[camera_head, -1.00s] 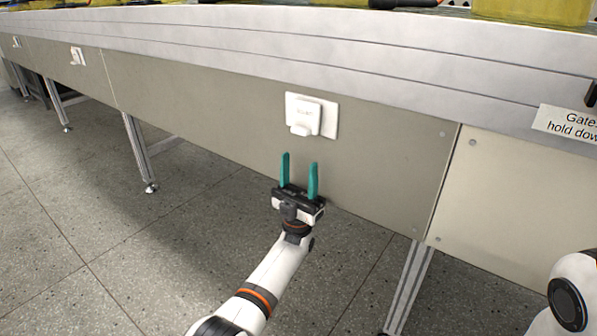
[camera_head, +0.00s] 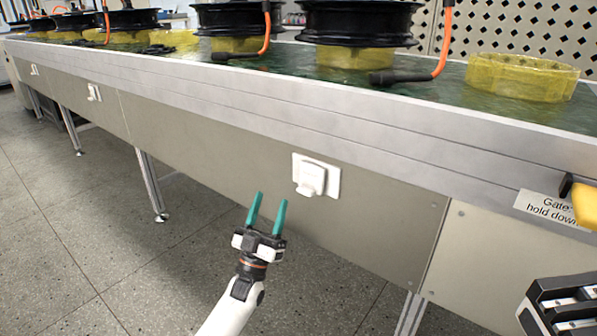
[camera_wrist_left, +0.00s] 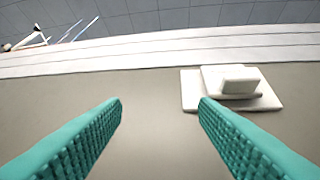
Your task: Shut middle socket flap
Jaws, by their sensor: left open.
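Three white wall sockets show along the grey front panel in the head view. The nearest socket (camera_head: 316,177) has a raised cover with a lip at its lower edge. The second socket (camera_head: 94,92), in the middle of the three visible, is small and farther left; its flap position is unclear. The third socket (camera_head: 34,70) is at the far left. My left gripper (camera_head: 267,212) is open and empty, below and left of the nearest socket, apart from it. In the left wrist view, a socket (camera_wrist_left: 188,92) lies behind the right fingertip. No right gripper fingers show.
The workbench (camera_head: 420,135) overhangs the panel and carries black wheel rims (camera_head: 360,22) on yellow stands, with orange cables. A label (camera_head: 552,207) and a yellow part (camera_head: 586,205) are at the right. Bench legs (camera_head: 152,185) stand on open tiled floor.

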